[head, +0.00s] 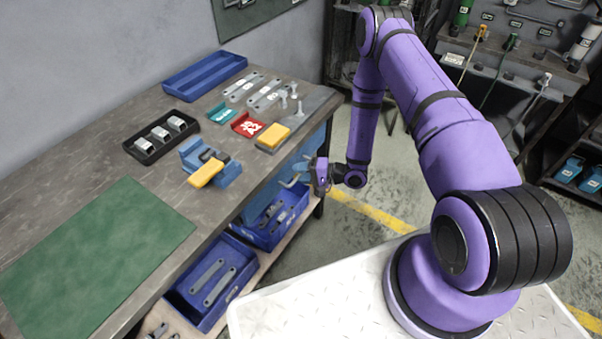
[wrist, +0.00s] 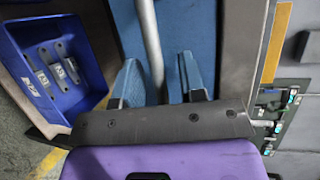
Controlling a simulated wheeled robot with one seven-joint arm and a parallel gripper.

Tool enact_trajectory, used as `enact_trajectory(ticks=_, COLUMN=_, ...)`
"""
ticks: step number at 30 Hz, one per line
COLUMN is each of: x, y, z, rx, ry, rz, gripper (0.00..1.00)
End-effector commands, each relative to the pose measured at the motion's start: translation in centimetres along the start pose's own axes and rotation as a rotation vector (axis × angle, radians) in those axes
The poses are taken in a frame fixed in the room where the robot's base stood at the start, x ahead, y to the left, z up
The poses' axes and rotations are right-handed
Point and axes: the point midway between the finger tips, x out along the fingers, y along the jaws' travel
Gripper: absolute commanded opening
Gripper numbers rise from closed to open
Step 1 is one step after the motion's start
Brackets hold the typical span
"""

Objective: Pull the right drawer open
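The right drawer's blue front (head: 313,146) is under the right end of the workbench and looks closed. In the wrist view the blue front (wrist: 198,28) fills the upper middle, with a grey metal bar handle (wrist: 150,40) running across it. My gripper (head: 299,170) is at the drawer front in the head view, which partly hides the handle. In the wrist view my gripper (wrist: 160,82) is open, with one blue finger on each side of the bar. Gaps show between bar and fingers, more clearly on the right.
Blue bins with metal brackets (head: 270,222) (head: 212,285) stand on the lower shelf, below and left of my gripper. The workbench top (head: 110,160) holds a green mat, a black tray, a blue fixture with a yellow block, and several brackets. Open floor lies right of the bench.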

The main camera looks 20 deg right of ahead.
Motion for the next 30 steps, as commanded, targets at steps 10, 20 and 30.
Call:
enact_trajectory(ticks=10, x=0.0, y=0.0, z=0.0, rx=0.000, ry=0.000, rz=0.000, gripper=0.00)
enact_trajectory(ticks=20, x=-0.7, y=0.1, z=0.2, rx=0.000, ry=0.000, rz=0.000, gripper=0.00)
enact_trajectory(ticks=30, x=-6.3, y=1.5, z=2.5, rx=0.006, ry=0.004, rz=0.002, gripper=0.00)
